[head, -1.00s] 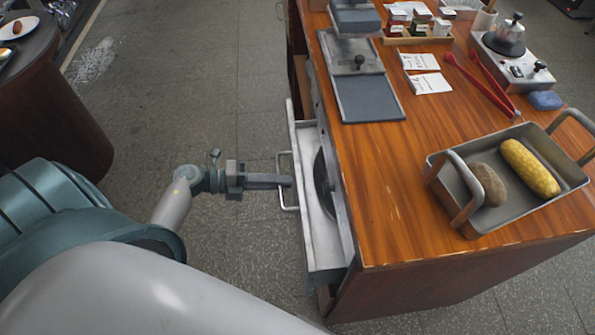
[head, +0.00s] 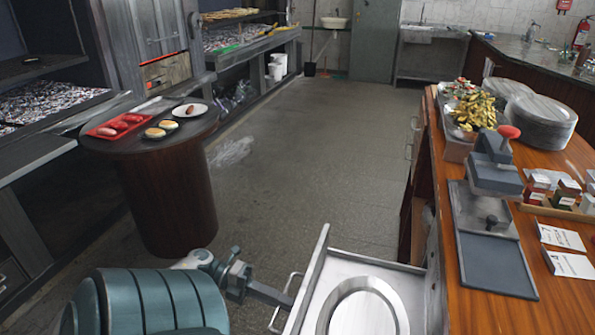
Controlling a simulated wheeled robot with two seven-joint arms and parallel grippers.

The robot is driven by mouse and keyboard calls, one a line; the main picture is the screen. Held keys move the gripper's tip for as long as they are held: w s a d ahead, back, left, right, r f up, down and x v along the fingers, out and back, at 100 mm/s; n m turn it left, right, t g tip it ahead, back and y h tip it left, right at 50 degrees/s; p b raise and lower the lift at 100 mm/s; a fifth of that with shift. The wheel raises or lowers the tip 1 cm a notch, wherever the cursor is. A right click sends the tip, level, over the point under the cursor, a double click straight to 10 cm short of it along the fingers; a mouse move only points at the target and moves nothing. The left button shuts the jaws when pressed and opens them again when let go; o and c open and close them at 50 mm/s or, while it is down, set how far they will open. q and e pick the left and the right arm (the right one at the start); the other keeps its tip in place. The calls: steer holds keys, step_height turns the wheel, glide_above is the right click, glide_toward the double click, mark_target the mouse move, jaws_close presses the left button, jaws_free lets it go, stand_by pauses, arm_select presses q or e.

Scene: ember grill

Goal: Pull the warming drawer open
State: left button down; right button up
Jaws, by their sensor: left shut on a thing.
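The warming drawer (head: 310,278) is a pale metal drawer at the bottom middle of the head view, standing well out from the left side of the wooden counter. A round metal rim or dish (head: 331,312) shows inside it. The drawer's bar handle (head: 274,322) is on its left-facing front. My left gripper (head: 283,299) reaches in from the left and is shut on this handle. The near end of the drawer is cut off by the picture's bottom edge. My right gripper is not in view.
The counter (head: 555,300) at right bears a press (head: 495,175), a stack of plates (head: 541,125), spice boxes and cards. A round dark table (head: 168,200) with a red tray (head: 115,126) stands at left.

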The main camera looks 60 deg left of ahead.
arm_select(q)
steer(key=shift+s+a, duration=0.15)
steer(key=shift+a, duration=0.05)
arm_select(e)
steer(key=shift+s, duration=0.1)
arm_select(q)
steer(key=c, duration=1.8)
jaws_free()
steer(key=shift+c, duration=0.2)
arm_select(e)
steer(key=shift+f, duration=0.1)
